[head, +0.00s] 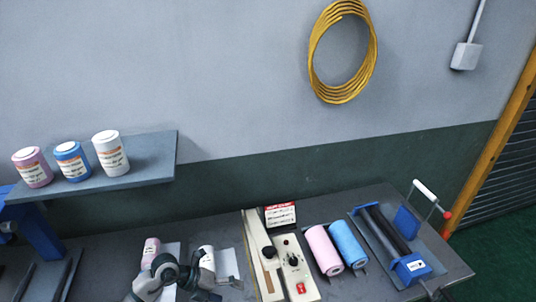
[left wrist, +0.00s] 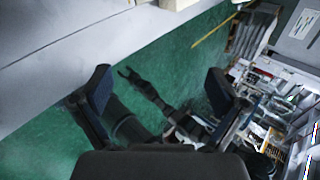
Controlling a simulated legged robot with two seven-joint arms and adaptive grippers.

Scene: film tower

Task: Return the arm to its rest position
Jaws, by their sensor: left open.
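My left arm comes in at the bottom left of the head view, over the front of the dark bench (head: 110,250). Its gripper (head: 215,283) is low over the bench, near a white bottle (head: 207,258) and a pink bottle (head: 150,252). In the left wrist view the two fingers of the left gripper (left wrist: 160,88) stand wide apart. I do not see my right gripper in the head view. A dark arm-like shape shows beyond the fingers in the wrist view; I cannot tell whether it is a shadow.
A cream sealer-like device (head: 293,272) stands right of the left gripper. Pink (head: 322,250) and blue (head: 347,244) rolls lie beyond it, then a blue roller machine (head: 410,266). Bottles stand on a shelf (head: 140,160) at left. A yellow coil (head: 318,70) hangs on the wall.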

